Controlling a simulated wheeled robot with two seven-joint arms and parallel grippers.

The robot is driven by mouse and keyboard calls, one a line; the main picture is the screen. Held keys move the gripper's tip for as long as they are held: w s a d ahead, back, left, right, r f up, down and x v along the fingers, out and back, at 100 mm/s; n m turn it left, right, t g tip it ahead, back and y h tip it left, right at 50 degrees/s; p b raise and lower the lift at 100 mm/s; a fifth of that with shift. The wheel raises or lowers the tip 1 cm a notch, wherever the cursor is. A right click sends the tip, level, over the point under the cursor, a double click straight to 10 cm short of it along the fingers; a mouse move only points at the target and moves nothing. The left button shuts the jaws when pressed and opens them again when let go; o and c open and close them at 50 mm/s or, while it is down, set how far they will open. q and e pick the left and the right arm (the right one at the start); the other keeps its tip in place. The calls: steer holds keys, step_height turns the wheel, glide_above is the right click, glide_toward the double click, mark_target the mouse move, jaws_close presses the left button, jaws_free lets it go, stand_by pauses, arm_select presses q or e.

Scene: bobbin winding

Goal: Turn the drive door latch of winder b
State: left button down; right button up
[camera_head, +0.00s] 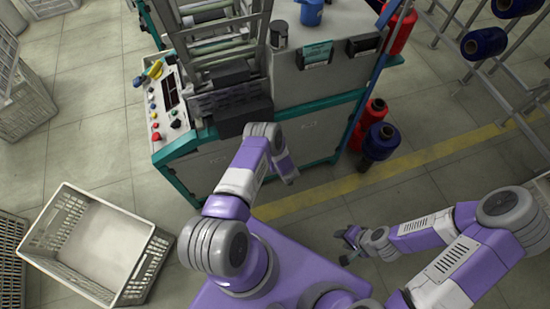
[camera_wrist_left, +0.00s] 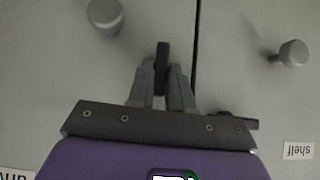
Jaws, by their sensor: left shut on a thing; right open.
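In the left wrist view, my left gripper (camera_wrist_left: 161,78) is shut on a small dark upright latch (camera_wrist_left: 162,50). The latch sits on a pale grey door panel (camera_wrist_left: 60,60), just left of a dark vertical seam. In the head view, the winder (camera_head: 318,84) has a grey body and teal frame edges. My left arm reaches to its lower front, and the left fingertips and the latch cannot be made out there. My right gripper (camera_head: 349,243) is open and empty above the floor, apart from the machine.
A control panel (camera_head: 166,102) is at the winder's left. Spools (camera_head: 378,142) stand right of it. An empty crate (camera_head: 149,262) lies left.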

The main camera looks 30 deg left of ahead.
arm_select(q)
steer(key=c, duration=1.1)
jaws_free()
steer(key=p+v, duration=0.3)
steer(key=v, duration=0.4)
steer(key=shift+s+d+r, duration=0.1)
steer(key=shift+d+r, duration=0.1)
